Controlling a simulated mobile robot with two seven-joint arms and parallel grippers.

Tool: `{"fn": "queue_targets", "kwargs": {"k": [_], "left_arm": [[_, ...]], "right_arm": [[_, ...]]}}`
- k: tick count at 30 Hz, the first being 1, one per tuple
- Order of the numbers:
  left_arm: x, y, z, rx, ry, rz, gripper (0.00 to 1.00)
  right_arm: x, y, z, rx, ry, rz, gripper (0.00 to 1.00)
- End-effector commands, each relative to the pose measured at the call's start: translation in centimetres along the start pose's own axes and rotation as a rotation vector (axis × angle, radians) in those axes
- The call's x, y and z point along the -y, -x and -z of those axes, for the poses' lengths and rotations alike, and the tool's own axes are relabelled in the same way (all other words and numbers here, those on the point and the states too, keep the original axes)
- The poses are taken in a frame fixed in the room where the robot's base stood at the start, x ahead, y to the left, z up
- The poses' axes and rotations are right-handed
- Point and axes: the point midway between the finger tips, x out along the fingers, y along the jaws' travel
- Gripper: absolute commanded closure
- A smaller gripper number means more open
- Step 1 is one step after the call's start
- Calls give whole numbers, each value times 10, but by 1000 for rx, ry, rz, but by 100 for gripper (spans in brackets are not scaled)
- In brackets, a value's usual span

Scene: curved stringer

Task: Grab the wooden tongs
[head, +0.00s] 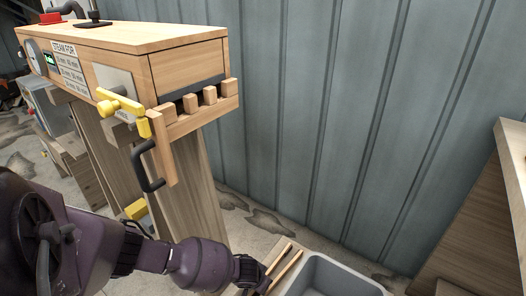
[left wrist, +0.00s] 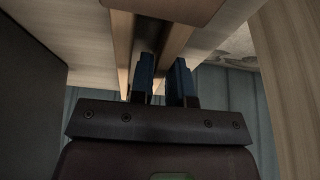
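The wooden tongs (head: 287,270) show in the head view as two light wooden bars at the lower middle, beside a grey basin. In the left wrist view the tongs (left wrist: 176,40) show as two long bars close in front of the fingers. My left gripper (head: 262,275) is at the near left side of the tongs. In the wrist view its two blue fingers (left wrist: 163,80) stand apart. One bar appears between the fingers and the other lies outside the left finger. I cannot tell whether the fingers touch them. My right gripper is not in view.
The grey basin (head: 330,277) stands just right of the tongs. A wooden steam box (head: 150,45) with yellow latches (head: 118,104) and a black handle (head: 147,168) rises at the left. A wooden bench (head: 490,215) is at the right. A metal wall (head: 340,110) stands behind.

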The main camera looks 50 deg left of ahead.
Motion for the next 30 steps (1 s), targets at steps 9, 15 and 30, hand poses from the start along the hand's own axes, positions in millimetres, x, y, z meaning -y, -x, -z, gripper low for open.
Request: {"fn": "queue_targets", "kwargs": {"k": [9,15,30], "left_arm": [[0,0,0,0,0,0,100],[0,6,3,-2,1,0,100],[-1,82,39,-12,1,-3,100]], "right_arm": [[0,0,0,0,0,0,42],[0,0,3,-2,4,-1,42],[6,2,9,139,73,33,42]]}}
